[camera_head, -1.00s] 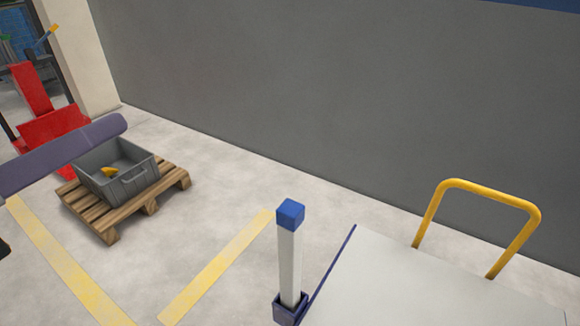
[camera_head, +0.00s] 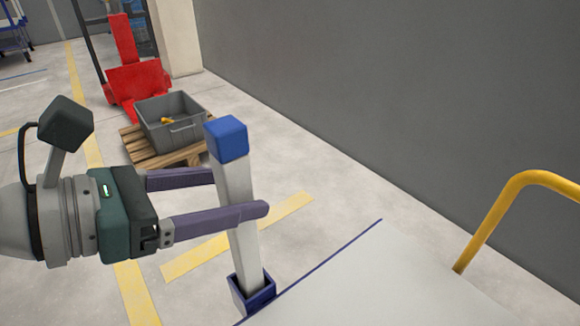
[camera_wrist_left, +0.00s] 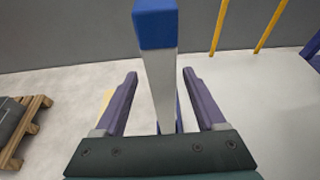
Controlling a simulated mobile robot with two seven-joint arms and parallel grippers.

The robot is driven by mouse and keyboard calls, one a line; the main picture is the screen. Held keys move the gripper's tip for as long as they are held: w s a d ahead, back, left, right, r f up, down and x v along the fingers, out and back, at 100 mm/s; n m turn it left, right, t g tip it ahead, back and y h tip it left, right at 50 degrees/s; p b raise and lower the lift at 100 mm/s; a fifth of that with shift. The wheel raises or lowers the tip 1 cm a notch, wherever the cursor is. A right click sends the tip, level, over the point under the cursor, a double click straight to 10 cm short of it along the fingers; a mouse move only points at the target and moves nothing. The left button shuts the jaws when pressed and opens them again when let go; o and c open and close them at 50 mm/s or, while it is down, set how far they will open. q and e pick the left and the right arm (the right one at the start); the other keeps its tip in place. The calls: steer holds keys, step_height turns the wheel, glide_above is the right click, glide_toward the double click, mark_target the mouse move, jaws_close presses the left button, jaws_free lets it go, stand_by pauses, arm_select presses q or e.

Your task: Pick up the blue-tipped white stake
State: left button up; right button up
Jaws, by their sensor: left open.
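The white stake (camera_head: 238,205) with a blue tip (camera_head: 227,139) stands nearly upright in a dark blue socket (camera_head: 252,292) at the table's edge. My left gripper (camera_head: 240,194) comes in from the left and is open, with its two purple fingers either side of the stake below the tip. In the left wrist view the stake (camera_wrist_left: 160,88) rises between the fingers, with a gap visible on each side. The near finger hides part of the shaft in the head view. My right gripper is not in view.
The white tabletop (camera_head: 385,280) lies at the lower right, with a yellow rail (camera_head: 500,212) beyond it. A grey crate (camera_head: 172,127) sits on a wooden pallet (camera_head: 143,150) on the floor. A red pallet truck (camera_head: 137,80) stands behind it.

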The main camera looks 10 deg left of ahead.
arm_select(q)
steer(key=b+x, duration=0.1)
steer(key=x, duration=0.3)
steer(key=shift+d+f, duration=0.15)
steer(key=shift+d, duration=0.1)
steer(key=shift+s, duration=0.1)
jaws_close()
stand_by(0.4)
